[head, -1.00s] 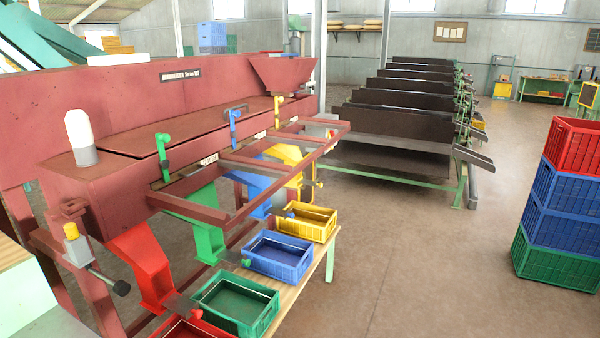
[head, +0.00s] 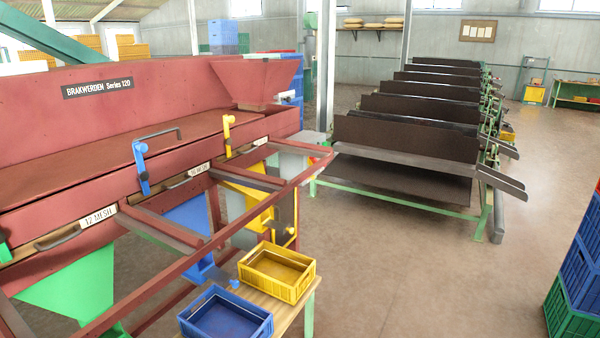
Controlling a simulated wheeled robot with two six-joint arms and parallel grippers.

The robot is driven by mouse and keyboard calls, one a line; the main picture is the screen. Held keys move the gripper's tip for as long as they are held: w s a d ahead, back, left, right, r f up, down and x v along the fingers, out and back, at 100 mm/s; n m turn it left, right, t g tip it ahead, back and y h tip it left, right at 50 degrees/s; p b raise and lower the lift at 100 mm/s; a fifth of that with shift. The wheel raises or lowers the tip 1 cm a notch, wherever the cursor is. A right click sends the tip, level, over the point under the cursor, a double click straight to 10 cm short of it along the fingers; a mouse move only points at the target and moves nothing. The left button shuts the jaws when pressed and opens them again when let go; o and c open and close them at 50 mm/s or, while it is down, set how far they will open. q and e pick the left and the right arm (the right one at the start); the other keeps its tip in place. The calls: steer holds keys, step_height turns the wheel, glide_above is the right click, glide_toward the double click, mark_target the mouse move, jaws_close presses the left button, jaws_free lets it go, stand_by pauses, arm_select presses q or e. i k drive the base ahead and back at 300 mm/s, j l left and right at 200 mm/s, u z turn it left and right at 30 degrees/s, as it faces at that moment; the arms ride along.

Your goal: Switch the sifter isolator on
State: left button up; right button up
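The sifter is the long dark red machine (head: 130,105) labelled "BRAKWERDEN Series 120", on the left of the head view. A red hopper (head: 258,80) stands at its far end. A pale grey box (head: 298,147) shows at that far end, partly behind the red frame rails. I cannot tell whether it is the isolator, and no switch position is readable. Neither of my grippers is in view.
A blue crate (head: 227,318) and a yellow crate (head: 301,287) stand on a wooden bench beside the sifter. Dark sloping tables (head: 405,137) stand beyond. Stacked crates (head: 578,270) are at the right edge. The floor between is clear.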

mark_target(311, 160)
steer(key=i+l, duration=0.4)
steer(key=i+l+u, duration=0.1)
steer(key=i+l, duration=0.2)
steer(key=i+l+u, duration=0.1)
steer(key=i+l, duration=0.2)
steer(key=i+l+u, duration=0.1)
steer(key=i+l, duration=0.25)
steer(key=i+l+u, duration=0.15)
steer(key=i+l, duration=0.15)
steer(key=i+l+u, duration=0.1)
steer(key=i+l, duration=0.15)
steer(key=l, duration=0.2)
steer(key=i+l+u, duration=0.1)
steer(key=i+l, duration=0.2)
steer(key=l, duration=0.15)
steer(key=i+l+u, duration=0.1)
steer(key=i+l, duration=0.15)
steer(key=l, duration=0.15)
steer(key=i+l+u, duration=0.1)
steer(key=l, duration=0.4)
steer(key=i, duration=0.1)
